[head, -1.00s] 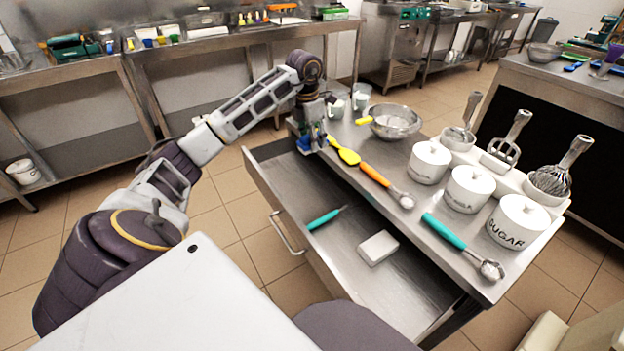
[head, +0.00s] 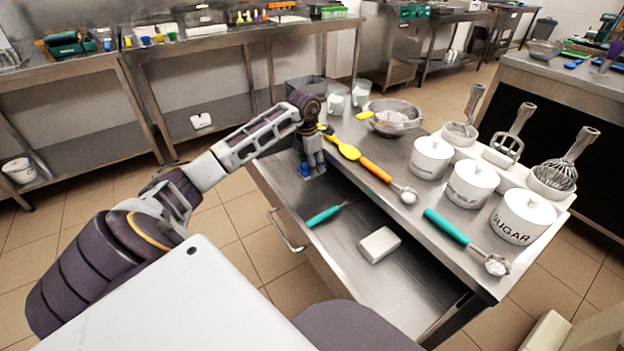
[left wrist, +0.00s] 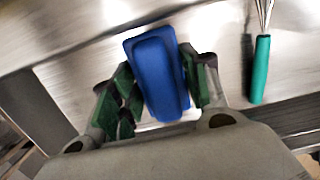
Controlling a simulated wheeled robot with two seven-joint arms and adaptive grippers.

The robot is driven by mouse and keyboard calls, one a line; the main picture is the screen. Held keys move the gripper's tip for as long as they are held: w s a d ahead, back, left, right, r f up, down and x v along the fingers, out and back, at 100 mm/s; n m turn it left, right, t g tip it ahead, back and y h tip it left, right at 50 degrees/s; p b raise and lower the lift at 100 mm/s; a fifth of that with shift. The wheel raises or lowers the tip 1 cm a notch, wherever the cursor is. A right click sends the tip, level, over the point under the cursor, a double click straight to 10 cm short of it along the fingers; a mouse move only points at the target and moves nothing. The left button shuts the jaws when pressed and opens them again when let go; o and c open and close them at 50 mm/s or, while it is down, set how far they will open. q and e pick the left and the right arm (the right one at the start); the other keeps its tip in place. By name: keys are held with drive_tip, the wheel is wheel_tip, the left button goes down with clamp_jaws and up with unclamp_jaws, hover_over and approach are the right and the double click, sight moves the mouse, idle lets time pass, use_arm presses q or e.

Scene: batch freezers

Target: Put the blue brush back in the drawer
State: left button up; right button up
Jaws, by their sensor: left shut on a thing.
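My left gripper (head: 312,168) hangs over the far left end of the open drawer (head: 345,258) in the head view. It is shut on the blue brush (left wrist: 157,75), which fills the space between the green-padded fingers in the left wrist view. My right gripper is not in view.
In the drawer lie a teal-handled tool (head: 325,215) and a white block (head: 379,245). On the tabletop are a yellow spatula (head: 343,147), an orange-handled scoop (head: 376,171), a teal-handled scoop (head: 446,228), metal bowls (head: 395,117) and white canisters (head: 431,157). The drawer's middle is partly free.

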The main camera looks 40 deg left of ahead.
use_arm(q)
drive_tip(key=shift+f, duration=0.55)
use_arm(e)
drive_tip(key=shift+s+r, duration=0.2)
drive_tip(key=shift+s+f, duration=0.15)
